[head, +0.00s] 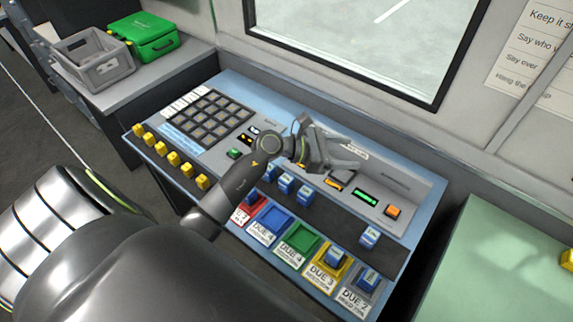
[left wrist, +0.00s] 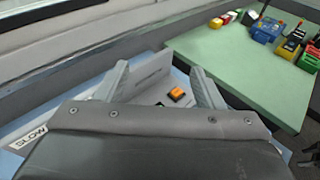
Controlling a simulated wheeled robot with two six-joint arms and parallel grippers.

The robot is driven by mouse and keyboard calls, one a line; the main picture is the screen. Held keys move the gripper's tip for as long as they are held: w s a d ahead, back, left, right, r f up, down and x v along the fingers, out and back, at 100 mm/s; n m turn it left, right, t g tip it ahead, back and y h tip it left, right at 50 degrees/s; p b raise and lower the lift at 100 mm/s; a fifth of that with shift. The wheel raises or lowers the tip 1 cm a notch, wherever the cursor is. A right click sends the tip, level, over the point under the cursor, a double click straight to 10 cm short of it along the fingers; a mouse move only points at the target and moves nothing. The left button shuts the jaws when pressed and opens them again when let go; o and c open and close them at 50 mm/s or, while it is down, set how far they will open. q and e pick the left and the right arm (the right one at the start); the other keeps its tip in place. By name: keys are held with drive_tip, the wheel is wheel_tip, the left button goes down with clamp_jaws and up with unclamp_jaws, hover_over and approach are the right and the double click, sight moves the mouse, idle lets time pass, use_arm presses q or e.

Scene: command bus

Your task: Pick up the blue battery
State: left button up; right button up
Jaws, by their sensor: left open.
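Several blue batteries with white labels stand on the console's dark strip. Three are in a group (head: 286,184) below my left gripper, and one stands apart to the right (head: 370,238). Another blue battery sits in the yellow tray (head: 346,264), and one in the grey tray (head: 368,279). I cannot tell which one the task means. My left gripper (head: 348,154) is open and empty above the console's back panel, beyond the group. In the left wrist view its two fingers (left wrist: 160,70) are spread, with no battery between them. My right gripper is not in view.
The console (head: 225,90) carries a keypad, yellow blocks along its left edge, an orange button (head: 393,211) and coloured trays at the front. A green table (head: 490,265) stands right, with several items (left wrist: 265,30) on it. A grey crate (head: 93,60) and green case (head: 143,33) are left.

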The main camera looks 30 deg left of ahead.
use_arm(q)
drive_tip(key=a+f+m+g+y, duration=0.4)
drive_tip(key=f+m+g, duration=0.1)
drive_tip(key=m, duration=0.1)
drive_tip(key=m+g+y, duration=0.3)
drive_tip(key=g+y, duration=0.2)
drive_tip(key=y, duration=0.2)
approach(286, 179)
drive_tip(key=f+b, duration=0.2)
drive_tip(key=b, duration=0.2)
drive_tip(key=f+b, duration=0.3)
drive_tip(key=b, duration=0.1)
drive_tip(key=f+b, duration=0.2)
drive_tip(key=b, duration=0.2)
drive_tip(key=shift+w+d+f+b, duration=0.2)
drive_tip(key=shift+w+f+b, duration=0.05)
drive_tip(key=shift+b, duration=0.1)
drive_tip(key=shift+s+f+b, duration=0.1)
drive_tip(key=shift+f+b, duration=0.7)
drive_tip(key=shift+f, duration=0.2)
drive_tip(key=shift+f+p, duration=0.3)
drive_tip(key=shift+f, duration=0.75)
drive_tip(key=shift+a, duration=0.1)
drive_tip(key=c, duration=1.2)
drive_tip(key=shift+o, duration=0.2)
drive_tip(key=shift+r, duration=0.1)
